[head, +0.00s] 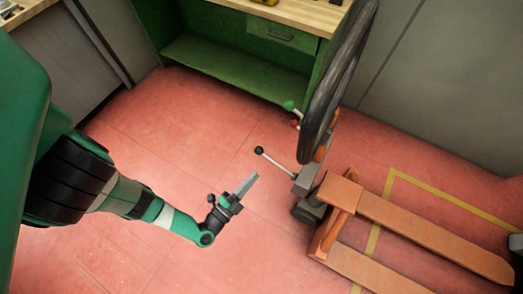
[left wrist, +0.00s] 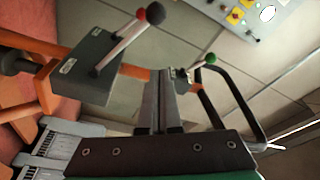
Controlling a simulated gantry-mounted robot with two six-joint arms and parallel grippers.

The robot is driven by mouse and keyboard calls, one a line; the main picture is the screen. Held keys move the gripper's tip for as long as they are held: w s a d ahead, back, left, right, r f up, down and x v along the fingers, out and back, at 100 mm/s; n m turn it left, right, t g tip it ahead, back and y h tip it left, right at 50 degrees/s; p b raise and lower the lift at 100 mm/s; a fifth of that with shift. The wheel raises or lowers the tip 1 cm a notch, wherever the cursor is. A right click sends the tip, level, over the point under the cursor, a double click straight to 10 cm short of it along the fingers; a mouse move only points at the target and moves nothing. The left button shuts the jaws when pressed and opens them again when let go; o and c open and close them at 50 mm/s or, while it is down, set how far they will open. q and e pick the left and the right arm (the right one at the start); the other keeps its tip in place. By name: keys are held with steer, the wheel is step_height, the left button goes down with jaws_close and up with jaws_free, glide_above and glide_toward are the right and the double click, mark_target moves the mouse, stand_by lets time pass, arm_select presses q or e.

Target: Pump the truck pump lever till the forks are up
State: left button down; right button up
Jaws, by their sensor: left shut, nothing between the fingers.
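The orange pallet truck stands on the red floor at the right of the head view, with its two forks (head: 440,236) low, close to the floor. A thin metal lever with a black ball knob (head: 259,150) sticks out leftward from the grey pump block (head: 306,181). In the left wrist view the black knob (left wrist: 157,13) and the pump block (left wrist: 90,66) are at upper left. My left gripper (head: 254,176) is shut and empty, to the lower left of the lever and apart from it in the picture. Its fingers (left wrist: 167,74) also show in the wrist view. My right gripper is out of view.
The truck's black loop handle (head: 338,82) rises beside the pump block. A green knob (head: 288,105) and a red knob (head: 295,124) sit by it. A green workbench (head: 230,75) stands behind. The floor around my left gripper is clear.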

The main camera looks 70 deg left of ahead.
mark_target(269, 159)
arm_select(q)
steer(key=shift+a, duration=0.1)
steer(key=b+x, duration=0.3)
steer(key=x, duration=0.6)
steer(key=shift+w+a+f, duration=0.1)
steer(key=shift+w, duration=0.15)
steer(key=s+a+f+b, duration=0.1)
steer(key=s+a+b, duration=0.1)
steer(key=b, duration=0.1)
steer(key=shift+s+a+f, duration=0.1)
steer(key=shift+s+f, duration=0.05)
steer(key=shift+f, duration=0.2)
steer(key=shift+f, duration=0.1)
